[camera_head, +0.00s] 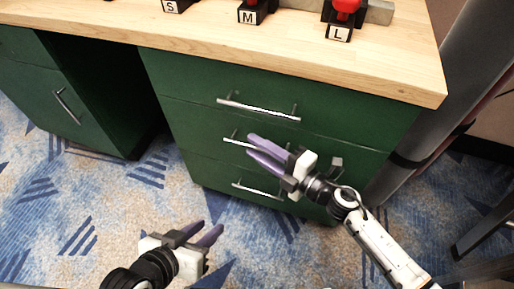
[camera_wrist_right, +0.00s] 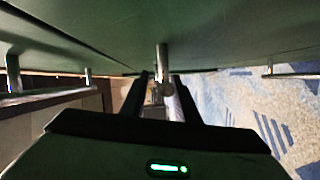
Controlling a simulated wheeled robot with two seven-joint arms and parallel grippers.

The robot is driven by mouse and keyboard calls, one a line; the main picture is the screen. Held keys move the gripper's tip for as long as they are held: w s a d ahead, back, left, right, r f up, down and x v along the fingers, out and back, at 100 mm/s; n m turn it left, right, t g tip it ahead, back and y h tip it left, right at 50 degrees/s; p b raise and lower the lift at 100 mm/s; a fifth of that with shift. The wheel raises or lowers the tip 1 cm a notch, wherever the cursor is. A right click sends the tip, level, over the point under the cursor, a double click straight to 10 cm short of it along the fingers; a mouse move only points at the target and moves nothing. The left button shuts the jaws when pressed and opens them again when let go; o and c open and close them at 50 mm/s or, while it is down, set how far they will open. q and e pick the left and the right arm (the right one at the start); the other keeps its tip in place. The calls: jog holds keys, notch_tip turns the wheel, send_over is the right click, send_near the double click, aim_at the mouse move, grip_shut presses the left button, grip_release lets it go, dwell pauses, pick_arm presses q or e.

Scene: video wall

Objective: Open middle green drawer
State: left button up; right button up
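The green drawer unit has three stacked drawers, and the middle green drawer (camera_head: 196,122) looks shut, flush with the others. Its silver bar handle (camera_head: 234,141) is partly hidden by my right gripper (camera_head: 249,145). The right gripper's purple fingers are apart, one above and one below the bar. In the right wrist view a handle post and bar (camera_wrist_right: 166,75) show between the dark fingers; contact cannot be told. My left gripper (camera_head: 210,231) is low over the carpet, open and empty, away from the drawers.
The top drawer handle (camera_head: 258,110) is above and the bottom drawer handle (camera_head: 257,190) below. A wooden worktop (camera_head: 200,36) overhangs the drawers and holds stands marked S, M and L. A second green cabinet (camera_head: 45,90) stands at left. Patterned carpet (camera_head: 60,200) is clear in front.

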jog(key=shift+w+a, duration=0.15)
jog(key=shift+a, duration=0.05)
grip_shut()
